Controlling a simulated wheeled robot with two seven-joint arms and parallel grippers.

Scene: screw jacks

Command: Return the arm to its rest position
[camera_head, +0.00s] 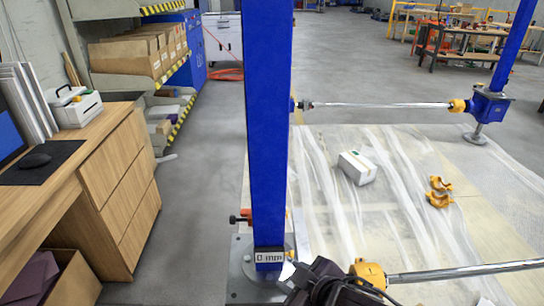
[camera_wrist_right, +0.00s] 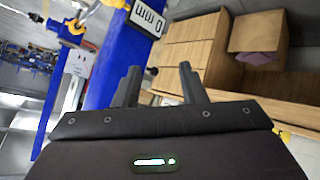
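My right gripper (camera_head: 315,282) is at the bottom middle of the head view, just right of the foot of the tall blue post (camera_head: 270,130). In the right wrist view its two dark fingers (camera_wrist_right: 160,72) stand apart with nothing between them. The blue post also shows there (camera_wrist_right: 112,60), beside the fingers, with its "0 mm" plate (camera_wrist_right: 148,17) at the top. That plate (camera_head: 269,256) sits low on the post in the head view. My left gripper is in neither view.
Metal rods run right from the post area, one (camera_head: 385,105) farther back and one (camera_head: 460,271) near my gripper. A white box (camera_head: 357,168) and orange brackets (camera_head: 439,191) lie on plastic-covered flooring. A wooden desk (camera_head: 105,150) stands left; the aisle between is clear.

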